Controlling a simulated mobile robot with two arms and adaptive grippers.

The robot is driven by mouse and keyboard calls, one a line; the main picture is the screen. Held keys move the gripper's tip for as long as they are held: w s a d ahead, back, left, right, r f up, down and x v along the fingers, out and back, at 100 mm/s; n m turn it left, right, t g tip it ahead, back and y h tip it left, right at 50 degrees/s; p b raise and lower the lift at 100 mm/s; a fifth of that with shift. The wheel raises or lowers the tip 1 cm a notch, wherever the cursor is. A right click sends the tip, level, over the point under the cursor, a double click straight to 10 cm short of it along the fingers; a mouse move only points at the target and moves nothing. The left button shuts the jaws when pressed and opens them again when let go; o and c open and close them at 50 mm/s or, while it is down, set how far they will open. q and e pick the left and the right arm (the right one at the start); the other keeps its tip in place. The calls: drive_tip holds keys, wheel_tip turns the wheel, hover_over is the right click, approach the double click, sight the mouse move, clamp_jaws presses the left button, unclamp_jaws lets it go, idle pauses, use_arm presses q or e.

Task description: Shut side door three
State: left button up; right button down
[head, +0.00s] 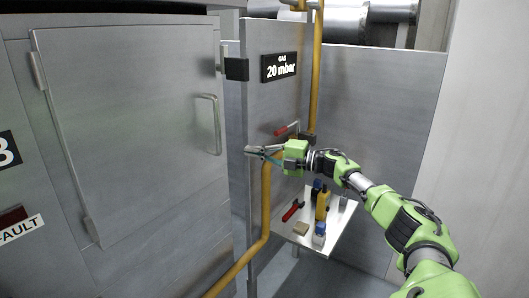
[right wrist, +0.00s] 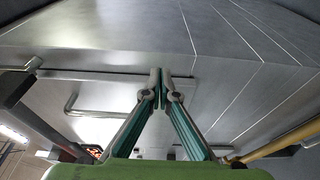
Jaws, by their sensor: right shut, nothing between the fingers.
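A large grey metal side door (head: 135,130) fills the left of the head view, with hinges on its left and a bar handle (head: 215,125) near its right edge. A black plate (head: 8,149) with a cut-off white numeral, likely a 3, is beside it. The door lies close to its frame; I cannot tell whether it is fully shut. My right gripper (head: 250,151) is shut and empty, right of the handle and apart from it. In the right wrist view the closed fingertips (right wrist: 160,88) point towards grey metal; a bent handle (right wrist: 95,105) shows left. My left gripper is not visible.
A yellow gas pipe (head: 266,205) runs just below my right gripper. A small shelf (head: 337,225) holds bottles and tools. A black block (head: 237,69) projects near the door's upper right.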

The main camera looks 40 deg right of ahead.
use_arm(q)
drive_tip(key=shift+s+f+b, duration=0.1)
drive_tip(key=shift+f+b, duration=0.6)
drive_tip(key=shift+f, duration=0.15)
use_arm(e)
drive_tip(key=d, duration=0.4)
drive_tip(key=shift+s+d+r, duration=0.15)
drive_tip(key=shift+s+d, duration=0.2)
drive_tip(key=shift+s, duration=0.05)
